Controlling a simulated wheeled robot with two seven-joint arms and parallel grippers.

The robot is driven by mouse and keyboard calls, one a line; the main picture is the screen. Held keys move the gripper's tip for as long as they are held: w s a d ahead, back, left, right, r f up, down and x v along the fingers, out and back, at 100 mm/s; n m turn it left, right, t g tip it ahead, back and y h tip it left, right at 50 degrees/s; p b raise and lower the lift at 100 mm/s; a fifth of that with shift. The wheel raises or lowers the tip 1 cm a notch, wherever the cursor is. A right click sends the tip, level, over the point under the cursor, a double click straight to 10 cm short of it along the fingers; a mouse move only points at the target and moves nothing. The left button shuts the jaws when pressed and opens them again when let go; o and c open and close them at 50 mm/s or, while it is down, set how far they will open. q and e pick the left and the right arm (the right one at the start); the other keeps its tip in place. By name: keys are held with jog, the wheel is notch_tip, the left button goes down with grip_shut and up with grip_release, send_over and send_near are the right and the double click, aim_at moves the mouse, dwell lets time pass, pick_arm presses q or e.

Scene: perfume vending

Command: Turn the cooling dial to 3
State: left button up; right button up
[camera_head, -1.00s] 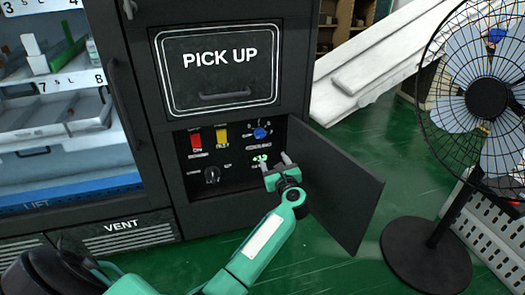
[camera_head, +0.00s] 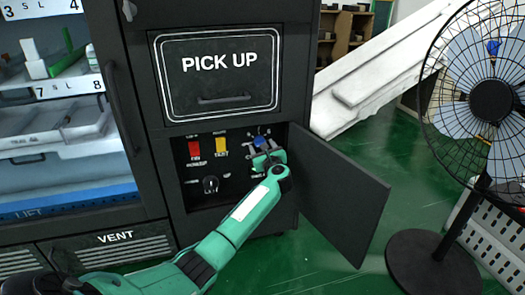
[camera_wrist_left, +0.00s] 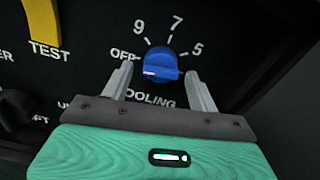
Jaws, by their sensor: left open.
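The cooling dial is a blue knob (camera_wrist_left: 161,62) on the black control panel. The left wrist view shows OFF, 9, 7 and 5 printed around it, and COOLING below, partly hidden. A white mark sits on its lower left, pointing leftward near the OFF side. A 3 is not visible. In the head view the blue dial (camera_head: 260,142) is partly hidden by my left gripper (camera_head: 265,150). In the left wrist view my left gripper (camera_wrist_left: 160,74) is open, one finger on each side of the dial, with gaps visible. My right gripper is not in view.
The panel also has a red switch (camera_head: 194,148), a yellow TEST switch (camera_head: 221,145) and a black knob (camera_head: 211,184). An open black door (camera_head: 340,195) stands right of my left forearm. A fan (camera_head: 490,100) stands farther right. The PICK UP hatch (camera_head: 218,72) is above.

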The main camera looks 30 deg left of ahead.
pick_arm(q)
jog(key=c, duration=1)
